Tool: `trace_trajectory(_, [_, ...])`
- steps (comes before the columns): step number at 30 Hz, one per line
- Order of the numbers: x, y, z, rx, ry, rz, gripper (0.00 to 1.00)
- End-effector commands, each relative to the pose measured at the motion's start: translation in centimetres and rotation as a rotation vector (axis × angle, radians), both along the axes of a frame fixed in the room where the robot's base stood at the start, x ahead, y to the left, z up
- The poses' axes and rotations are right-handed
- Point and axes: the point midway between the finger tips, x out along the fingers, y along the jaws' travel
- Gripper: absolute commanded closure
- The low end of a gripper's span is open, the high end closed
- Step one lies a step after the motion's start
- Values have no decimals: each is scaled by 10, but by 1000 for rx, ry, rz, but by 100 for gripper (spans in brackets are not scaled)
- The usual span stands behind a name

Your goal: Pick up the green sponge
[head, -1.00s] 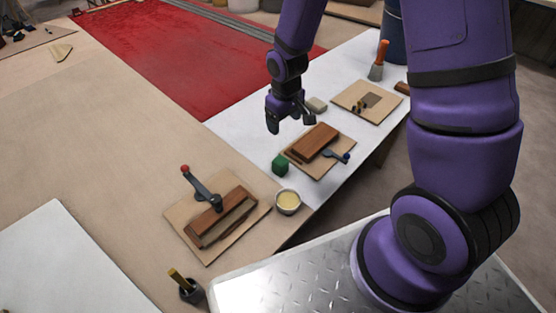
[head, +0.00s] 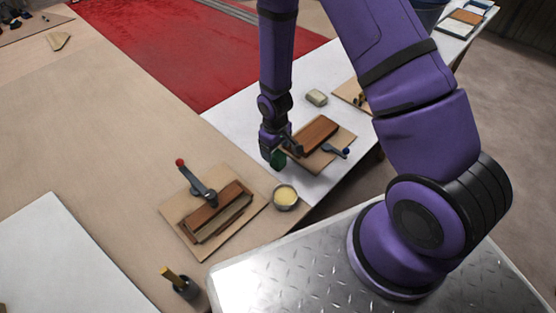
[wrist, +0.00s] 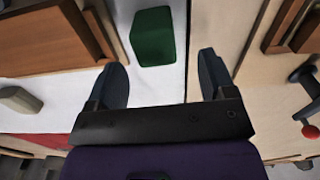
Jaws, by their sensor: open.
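The green sponge (head: 278,159) is a small dark green block on the white part of the table, partly hidden by my gripper in the head view. In the wrist view the green sponge (wrist: 153,37) lies just beyond the fingertips, roughly midway across the gap between them. My gripper (head: 272,153) points down beside the sponge. In the wrist view my gripper (wrist: 162,62) has its two dark fingers wide apart, with nothing between them. I cannot tell whether a finger touches the sponge.
A board with a brown wooden block (head: 316,136) and a blue-handled tool (head: 334,150) lies close to the right of the sponge. A bowl of yellow stuff (head: 285,196) and a clamped wooden piece (head: 218,211) are nearer. A pale block (head: 317,97) lies behind.

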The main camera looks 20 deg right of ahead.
Motion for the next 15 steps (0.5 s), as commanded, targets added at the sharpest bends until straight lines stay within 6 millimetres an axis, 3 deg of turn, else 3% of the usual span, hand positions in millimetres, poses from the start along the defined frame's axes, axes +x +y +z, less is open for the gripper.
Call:
trace_trajectory(5, [-1, -2, -10, 0, 1, 0, 23])
trace_trajectory(15, [-4, -7, -49, 0, 1, 0, 23])
